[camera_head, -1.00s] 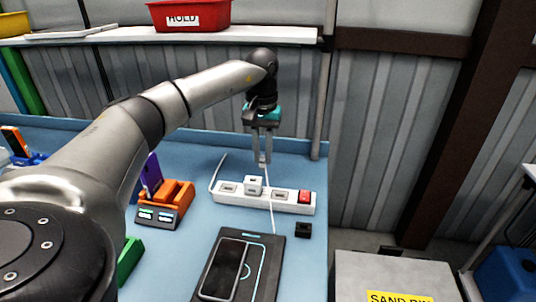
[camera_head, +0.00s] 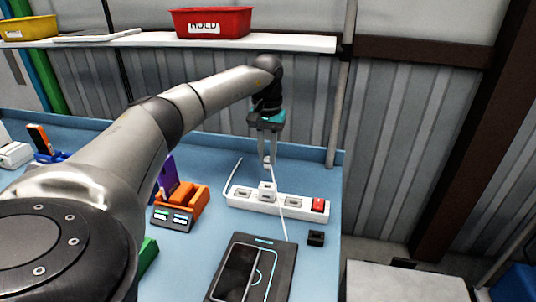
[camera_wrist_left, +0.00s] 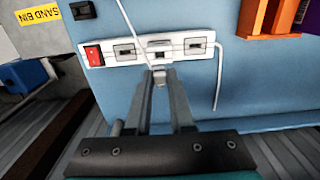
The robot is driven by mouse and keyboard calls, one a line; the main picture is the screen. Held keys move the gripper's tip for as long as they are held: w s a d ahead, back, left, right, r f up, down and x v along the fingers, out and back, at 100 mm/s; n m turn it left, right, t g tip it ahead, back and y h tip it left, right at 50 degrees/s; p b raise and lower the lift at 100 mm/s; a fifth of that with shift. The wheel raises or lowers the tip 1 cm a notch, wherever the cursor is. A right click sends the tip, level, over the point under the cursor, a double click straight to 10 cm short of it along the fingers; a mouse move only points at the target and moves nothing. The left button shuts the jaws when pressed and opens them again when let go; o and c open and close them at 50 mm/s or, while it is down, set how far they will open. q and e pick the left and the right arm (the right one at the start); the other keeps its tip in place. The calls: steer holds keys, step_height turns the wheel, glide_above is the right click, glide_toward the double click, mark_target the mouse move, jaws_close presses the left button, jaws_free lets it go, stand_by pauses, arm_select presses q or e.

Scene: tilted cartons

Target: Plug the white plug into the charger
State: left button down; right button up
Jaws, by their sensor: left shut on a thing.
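The white plug (camera_head: 267,162) is held between the fingertips of my left gripper (camera_head: 268,156), with its thin white cable trailing down past the power strip. The charger (camera_head: 268,190) is a small white block standing in the white power strip (camera_head: 301,209). In the head view the plug is above the charger with a visible gap. In the left wrist view the plug (camera_wrist_left: 159,77) is in the fingertips, close in the picture to the charger (camera_wrist_left: 160,50); the fingers partly hide the plug. My right gripper is not in view.
The strip has a red switch (camera_head: 319,205) at its right end. A black pad (camera_head: 284,262) with a phone (camera_head: 237,272) lies in front. An orange holder (camera_head: 192,203) stands left and a small black block (camera_head: 316,238) right. A shelf (camera_head: 120,44) is behind.

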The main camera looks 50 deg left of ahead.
mark_target(267, 167)
arm_select(q)
steer(key=shift+p, duration=0.4)
steer(key=shift+f, duration=0.1)
steer(key=shift+f+b, duration=1.2)
steer(key=shift+f, duration=1.25)
steer(key=shift+f+b, duration=0.35)
steer(key=shift+f, duration=0.4)
stand_by(0.4)
steer(key=c, duration=0.7)
jaws_free()
steer(key=shift+r, duration=0.1)
steer(key=shift+o, duration=0.3)
